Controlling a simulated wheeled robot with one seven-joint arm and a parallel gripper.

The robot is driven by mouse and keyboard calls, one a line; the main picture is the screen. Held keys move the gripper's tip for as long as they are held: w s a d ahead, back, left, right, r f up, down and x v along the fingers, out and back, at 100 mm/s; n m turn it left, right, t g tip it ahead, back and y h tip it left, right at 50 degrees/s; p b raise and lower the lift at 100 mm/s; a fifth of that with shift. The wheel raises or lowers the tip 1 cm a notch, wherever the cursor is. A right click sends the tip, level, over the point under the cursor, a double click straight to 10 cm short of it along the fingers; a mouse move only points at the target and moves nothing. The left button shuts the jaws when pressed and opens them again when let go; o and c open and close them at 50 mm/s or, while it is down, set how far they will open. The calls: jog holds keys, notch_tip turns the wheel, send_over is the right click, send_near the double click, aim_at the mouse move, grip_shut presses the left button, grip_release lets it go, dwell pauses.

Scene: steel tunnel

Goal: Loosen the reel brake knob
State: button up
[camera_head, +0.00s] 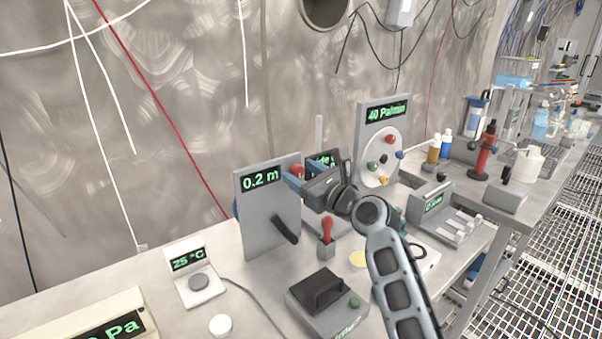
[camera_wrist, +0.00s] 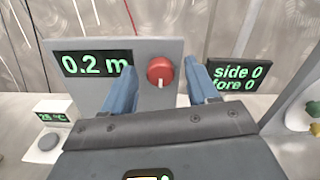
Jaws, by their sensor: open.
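The grey reel panel (camera_head: 262,225) stands upright on the bench and reads "0.2 m". A black crank handle (camera_head: 286,230) sticks out from its face. The red knob (camera_wrist: 160,71) with a white mark is on the panel's right part in the wrist view; in the head view the knob (camera_head: 298,170) is partly hidden by my gripper. My gripper (camera_head: 290,177) is open. In the wrist view its two blue fingers (camera_wrist: 158,82) lie to the left and right of the knob, with gaps; I cannot tell contact depth.
A "side 0 / fore 0" display (camera_wrist: 236,77) stands right of the panel. A red-handled lever (camera_head: 327,230) and a black-topped box (camera_head: 325,300) are near my arm. A "25 °C" unit (camera_head: 193,271) stands left. A "40 Pa/min" panel (camera_head: 380,140) is behind.

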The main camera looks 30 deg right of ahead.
jog(key=shift+w+a, duration=0.1)
jog(key=shift+w, duration=0.35)
jog(key=shift+c, duration=0.2)
jog(key=c, duration=1)
